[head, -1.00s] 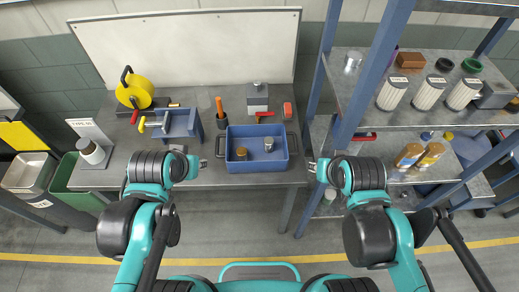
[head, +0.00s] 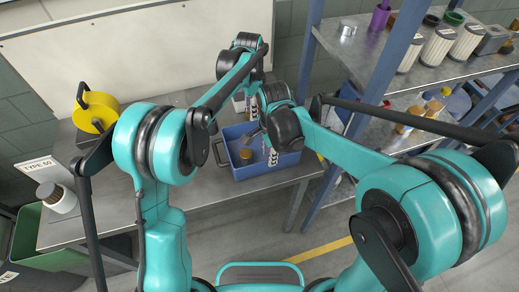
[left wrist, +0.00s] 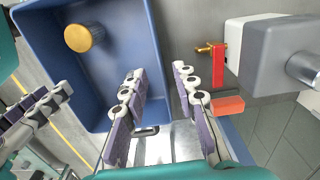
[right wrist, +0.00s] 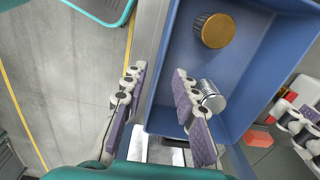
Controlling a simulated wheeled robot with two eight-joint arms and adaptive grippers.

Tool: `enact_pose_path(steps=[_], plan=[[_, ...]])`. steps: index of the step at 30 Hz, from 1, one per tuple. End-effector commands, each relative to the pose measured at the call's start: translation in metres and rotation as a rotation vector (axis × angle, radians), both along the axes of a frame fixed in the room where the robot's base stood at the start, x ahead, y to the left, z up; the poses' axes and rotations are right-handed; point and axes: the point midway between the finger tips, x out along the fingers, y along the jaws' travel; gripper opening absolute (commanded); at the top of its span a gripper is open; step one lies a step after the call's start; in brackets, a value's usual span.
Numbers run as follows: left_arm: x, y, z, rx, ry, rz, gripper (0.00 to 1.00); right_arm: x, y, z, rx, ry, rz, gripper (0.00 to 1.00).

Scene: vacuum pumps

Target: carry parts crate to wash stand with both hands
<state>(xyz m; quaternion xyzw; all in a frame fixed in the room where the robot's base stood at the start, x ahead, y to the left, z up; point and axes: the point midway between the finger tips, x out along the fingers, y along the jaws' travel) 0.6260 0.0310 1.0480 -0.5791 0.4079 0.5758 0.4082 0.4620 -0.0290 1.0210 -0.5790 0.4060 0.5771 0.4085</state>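The blue parts crate (head: 250,174) stands on the grey bench. A brass-topped part (head: 246,153) in it also shows in the left wrist view (left wrist: 85,38). A silver cylinder (right wrist: 211,96) shows inside the crate in the right wrist view. My left gripper (head: 249,106) is open at the crate's far side; in the left wrist view its fingers (left wrist: 162,100) straddle the far wall. My right gripper (head: 270,153) is open at the near side; in the right wrist view its fingers (right wrist: 160,100) straddle the near wall. Contact with the walls cannot be told. I cannot identify the wash stand.
A shelf rack with a blue post (head: 312,50) stands to the right. A yellow reel (head: 97,108) stands at the bench's left. Open floor lies in front.

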Motion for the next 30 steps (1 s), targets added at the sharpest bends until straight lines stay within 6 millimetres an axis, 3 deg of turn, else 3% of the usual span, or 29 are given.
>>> enact_pose_path(steps=[13,24,30], plan=[[0.002,-0.002,-0.008,0.002,0.007,-0.013,0.28,0.001,0.002,-0.007,-0.002,0.007,-0.016,0.28],[0.002,-0.002,-0.060,0.001,0.006,-0.012,0.28,0.001,0.002,-0.059,-0.002,0.006,-0.015,0.28],[0.002,-0.002,-0.079,0.001,0.006,-0.012,0.28,0.000,0.002,-0.077,-0.002,0.006,-0.015,0.28]])
